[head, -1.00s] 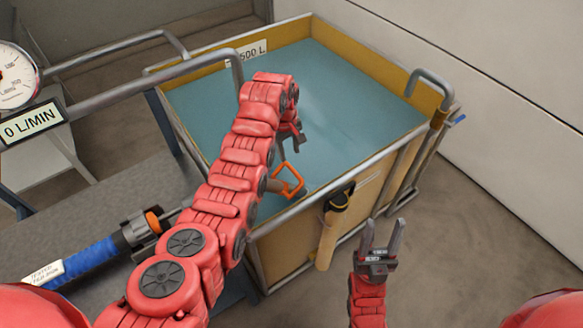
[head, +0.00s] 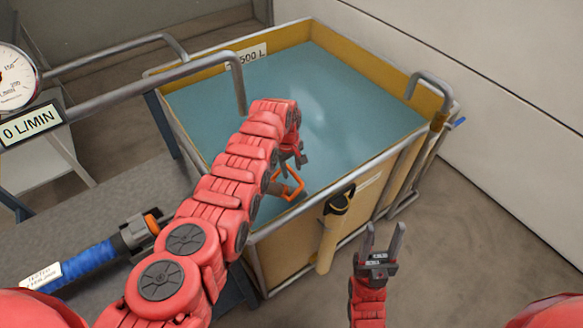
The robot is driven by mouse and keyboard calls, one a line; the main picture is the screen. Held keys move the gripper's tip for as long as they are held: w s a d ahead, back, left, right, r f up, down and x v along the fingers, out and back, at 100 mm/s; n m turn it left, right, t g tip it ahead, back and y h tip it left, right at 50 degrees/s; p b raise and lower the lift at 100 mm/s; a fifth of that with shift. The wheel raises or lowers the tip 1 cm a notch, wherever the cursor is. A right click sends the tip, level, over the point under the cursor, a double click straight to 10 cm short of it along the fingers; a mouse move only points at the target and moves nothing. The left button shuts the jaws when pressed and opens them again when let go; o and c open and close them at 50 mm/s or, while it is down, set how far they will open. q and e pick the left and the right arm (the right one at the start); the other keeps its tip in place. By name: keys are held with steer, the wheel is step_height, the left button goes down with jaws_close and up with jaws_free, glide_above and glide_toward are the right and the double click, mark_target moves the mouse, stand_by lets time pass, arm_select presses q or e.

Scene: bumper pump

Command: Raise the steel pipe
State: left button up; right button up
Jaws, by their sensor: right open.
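A bent grey steel pipe (head: 205,70) runs from the left and turns down over the tank's left side. Another hooked grey pipe (head: 432,83) goes over the tank's right rim. I cannot tell which one is the task's steel pipe. My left gripper (head: 293,168) is low over the tank's near left part, close to an orange loop handle (head: 291,187). Its arm hides part of it, so I cannot tell whether its jaws are open or touch the handle. My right gripper (head: 384,243) is open and empty, pointing up in front of the tank.
The yellow-walled tank (head: 378,213) holds blue-green water and has a metal frame. A yellow tool (head: 330,235) with a black top hangs on its near side. A blue hose (head: 90,262) lies on the grey bench at left. A gauge (head: 14,76) and a 0 L/MIN display (head: 30,122) stand at left.

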arm_select(q)
jaws_close()
stand_by(1.3)
